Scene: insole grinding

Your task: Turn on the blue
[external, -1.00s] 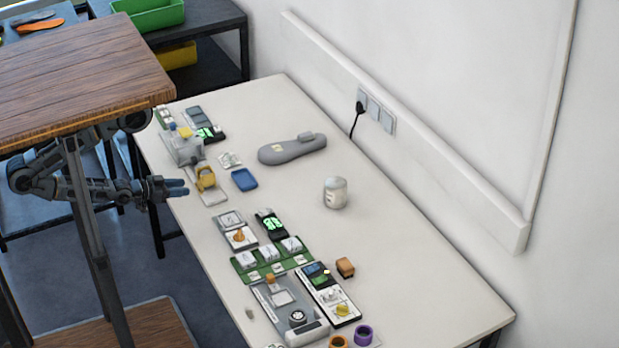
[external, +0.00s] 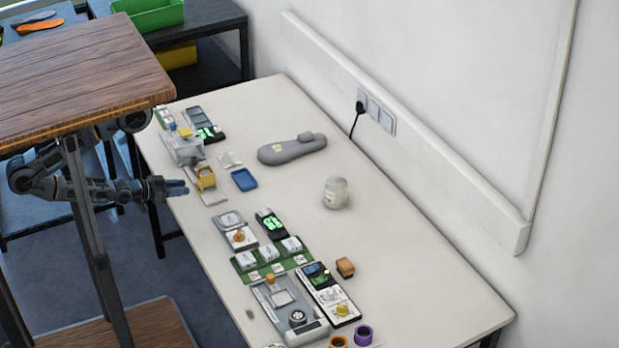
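The task names only "the blue". A flat blue pad or tray (external: 244,180) lies on the white table, right of a small yellow-topped device (external: 205,178). A grey and clear device (external: 184,146) with a yellow part and a small blue part on top stands near the table's far left corner. A black module (external: 318,273) with a blue-lit screen lies further forward. My gripper (external: 180,188) is at the table's left edge, pointing right, left of the yellow-topped device and apart from it. Its fingers look close together and too small to tell whether there is a gap.
The white table (external: 420,270) is clear on its right side. Several modules on a green board (external: 245,262) fill the front left. A wooden-topped table (external: 75,65) partly hides my arm.

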